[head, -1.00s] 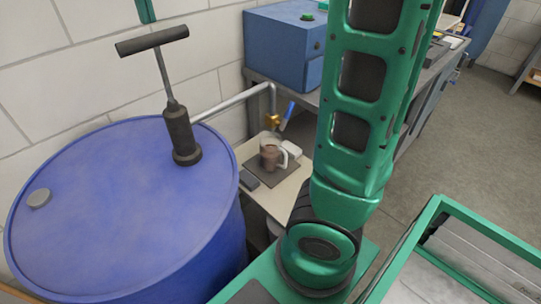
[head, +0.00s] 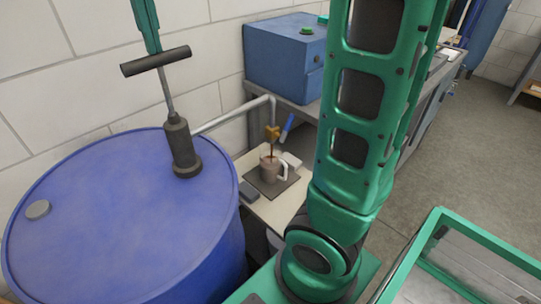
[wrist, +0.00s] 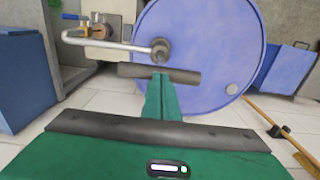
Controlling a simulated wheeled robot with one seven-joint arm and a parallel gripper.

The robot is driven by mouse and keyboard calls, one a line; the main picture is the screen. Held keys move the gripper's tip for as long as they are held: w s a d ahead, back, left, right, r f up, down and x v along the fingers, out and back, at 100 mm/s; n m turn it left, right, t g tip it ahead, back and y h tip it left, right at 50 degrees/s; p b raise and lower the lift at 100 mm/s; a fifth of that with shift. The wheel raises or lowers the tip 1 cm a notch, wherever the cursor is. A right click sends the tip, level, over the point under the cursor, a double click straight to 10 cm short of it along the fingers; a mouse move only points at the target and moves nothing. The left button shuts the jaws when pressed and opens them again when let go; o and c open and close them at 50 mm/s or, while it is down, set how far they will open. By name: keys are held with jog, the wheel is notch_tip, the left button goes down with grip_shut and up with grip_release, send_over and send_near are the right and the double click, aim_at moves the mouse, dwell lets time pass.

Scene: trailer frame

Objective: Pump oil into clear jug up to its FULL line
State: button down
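The pump's T-handle (head: 156,62) stands over the dark pump body (head: 180,148) on top of the blue drum (head: 110,230). My gripper (head: 153,50) is at the middle of the crossbar from above, its green fingers together. In the wrist view, the fingertips (wrist: 160,76) meet the crossbar (wrist: 185,76) and look shut, with nothing visible between them. The clear jug (head: 270,167) stands upright on a dark pad under the brass spout (head: 273,132). A thin brown stream runs from the spout into it. The jug holds brown oil; its FULL line is too small to read.
A grey pipe (head: 235,114) runs from the pump to the spout. A blue cabinet (head: 284,62) stands behind the jug's light table (head: 280,212). A grey cap (head: 38,210) sits on the drum. A green-framed trailer (head: 440,220) is at lower right.

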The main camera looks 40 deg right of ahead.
jog(key=shift+f, duration=3.95)
jog(key=shift+r, duration=5.5)
